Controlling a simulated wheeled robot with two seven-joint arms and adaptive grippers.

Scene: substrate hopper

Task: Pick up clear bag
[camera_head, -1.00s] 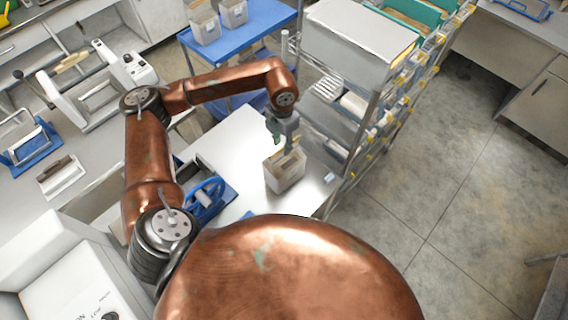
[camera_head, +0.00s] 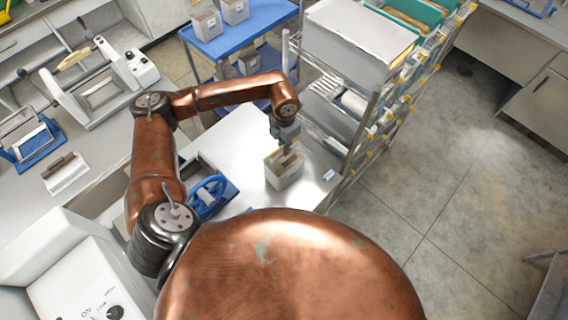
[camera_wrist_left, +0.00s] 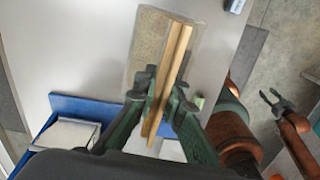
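The clear bag (camera_head: 284,175) stands upright on the white table below my left gripper in the head view. It looks see-through, with brownish contents, and tan strips at its top. In the left wrist view the bag (camera_wrist_left: 147,45) lies beyond the fingertips, and the tan strips (camera_wrist_left: 181,50) run between the fingers. My left gripper (camera_head: 287,146) is at the bag's top, with its fingers on either side of the strips; whether they press on them I cannot tell. My right gripper (camera_wrist_left: 271,94) shows small at the right of the left wrist view, with fingers apart and empty.
A wire rack (camera_head: 350,115) with bins stands right behind the bag. A blue cart (camera_head: 245,35) with similar containers is farther back. The floor at right is mostly clear.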

